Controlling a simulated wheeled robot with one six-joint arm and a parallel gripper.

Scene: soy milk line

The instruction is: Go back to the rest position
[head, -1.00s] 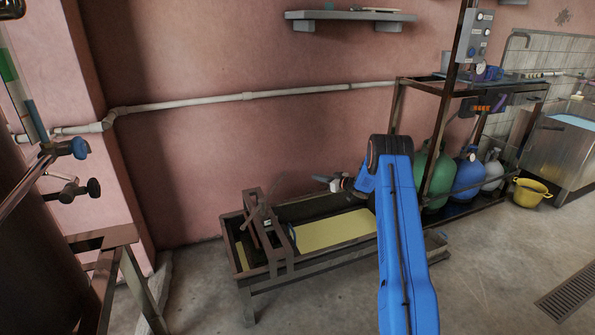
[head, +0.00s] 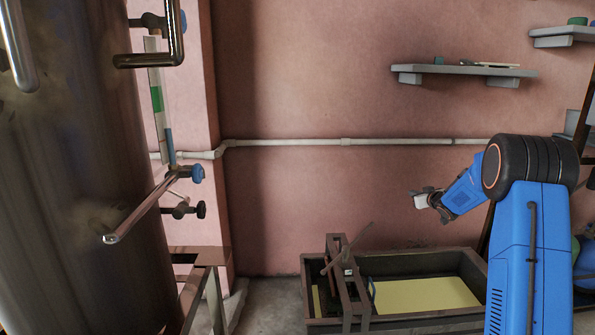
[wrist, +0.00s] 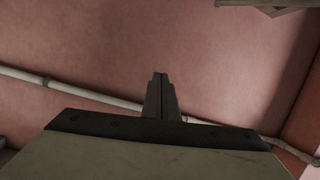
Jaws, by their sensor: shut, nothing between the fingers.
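My gripper (head: 420,200) is at the end of my blue arm, to the right of centre in the head view. It is raised in front of the pink wall, above the trough. In the wrist view its two dark fingers (wrist: 160,97) are closed together with nothing between them. The wall and a white pipe lie beyond them.
A long metal trough (head: 472,262) with yellowish liquid (head: 425,294) stands below my arm. A large steel tank (head: 75,190) with pipes and a blue-handled valve (head: 197,174) is at the left. A wall shelf (head: 463,70) hangs above my gripper. The pipe (head: 290,142) runs along the wall.

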